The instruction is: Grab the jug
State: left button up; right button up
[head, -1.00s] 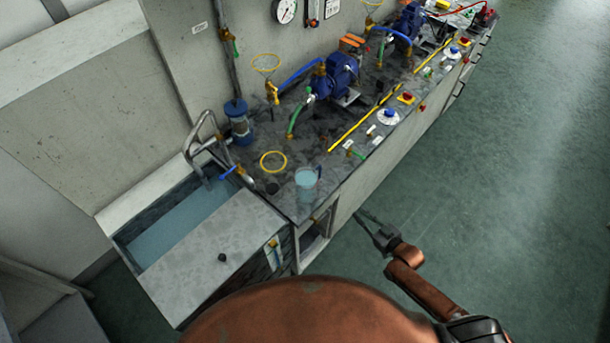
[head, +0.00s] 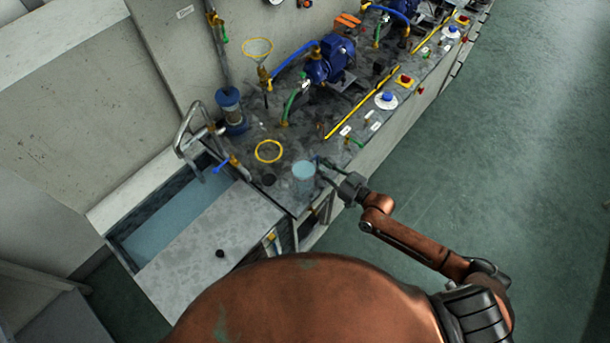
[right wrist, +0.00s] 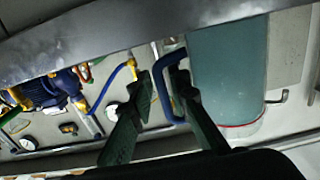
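The jug (head: 303,180) is a clear, pale blue-tinted vessel standing upright on the near end of the dark bench top. In the right wrist view its body (right wrist: 228,70) fills the upper right, and its blue handle (right wrist: 162,88) shows beside it. My right gripper (head: 323,170) is at the jug's right side, by the handle. Its fingers (right wrist: 160,78) are apart, with one on each side of the handle's bar; the finger nearer the body appears to be within the handle loop. I cannot tell whether either touches it. My left gripper is not in view.
A yellow ring (head: 268,151) and a small dark round piece (head: 268,179) lie left of the jug. A water-filled sink (head: 170,220) is farther left. Blue pumps (head: 332,60) and a yellow bar (head: 362,102) stand along the bench. Open floor (head: 500,150) lies right.

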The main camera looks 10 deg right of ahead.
jog(key=shift+w+a, duration=0.15)
jog(key=shift+w, duration=0.05)
jog(key=shift+c, duration=0.4)
grip_shut()
jog(key=shift+r, duration=0.1)
